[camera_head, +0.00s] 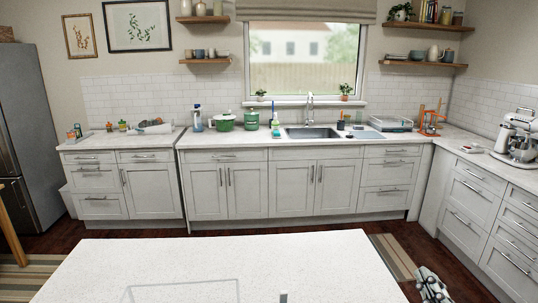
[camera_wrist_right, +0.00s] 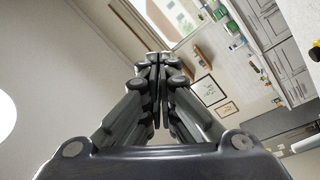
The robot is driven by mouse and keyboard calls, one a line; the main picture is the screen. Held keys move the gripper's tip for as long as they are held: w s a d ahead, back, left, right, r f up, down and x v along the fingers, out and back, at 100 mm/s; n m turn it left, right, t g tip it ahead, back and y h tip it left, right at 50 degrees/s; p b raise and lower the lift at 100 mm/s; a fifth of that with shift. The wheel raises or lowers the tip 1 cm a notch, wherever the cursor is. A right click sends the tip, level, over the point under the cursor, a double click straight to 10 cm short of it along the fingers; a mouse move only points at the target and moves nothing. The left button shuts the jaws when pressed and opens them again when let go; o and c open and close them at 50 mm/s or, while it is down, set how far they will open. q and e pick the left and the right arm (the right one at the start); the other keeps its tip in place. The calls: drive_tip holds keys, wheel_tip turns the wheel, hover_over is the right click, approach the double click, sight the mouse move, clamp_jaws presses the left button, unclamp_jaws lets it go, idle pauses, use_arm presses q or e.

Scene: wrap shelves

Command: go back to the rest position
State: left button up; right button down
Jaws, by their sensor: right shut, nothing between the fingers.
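My right gripper (camera_head: 432,286) shows at the bottom right of the head view, above the dark wood floor and just right of the white island counter. In the right wrist view its two dark fingers (camera_wrist_right: 158,70) lie together, with nothing between them. That view is tilted and shows the wall, window and cabinets beyond the fingers. My left gripper is in neither view.
The white island counter (camera_head: 225,270) fills the lower middle and looks mostly bare. A stand mixer (camera_head: 517,137) stands right, a fridge (camera_head: 30,135) left.

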drive_tip(key=s+f+m+g+h, duration=0.1)
drive_tip(key=s+f+m+g, duration=0.35)
drive_tip(key=f, duration=0.55)
drive_tip(key=s+f+m+g+h, duration=0.1)
drive_tip(key=s+f+m+g, duration=0.3)
drive_tip(key=f, duration=0.5)
drive_tip(key=s+a+f+g+y, duration=0.3)
drive_tip(key=s+a+f+g, duration=0.65)
drive_tip(key=s, duration=0.45)
wheel_tip(320, 180, down, 29)
drive_tip(key=s+n+b, duration=0.1)
drive_tip(key=b, duration=0.2)
use_arm(q)
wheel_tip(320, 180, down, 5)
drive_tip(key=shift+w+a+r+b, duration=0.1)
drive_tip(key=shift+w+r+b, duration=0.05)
drive_tip(key=shift+b, duration=0.7)
use_arm(e)
drive_tip(key=s+d+f+g, duration=0.1)
drive_tip(key=s+d+f, duration=0.1)
drive_tip(key=s+f, duration=1.5)
drive_tip(key=shift+d+f, duration=0.15)
drive_tip(key=shift+f, duration=0.4)
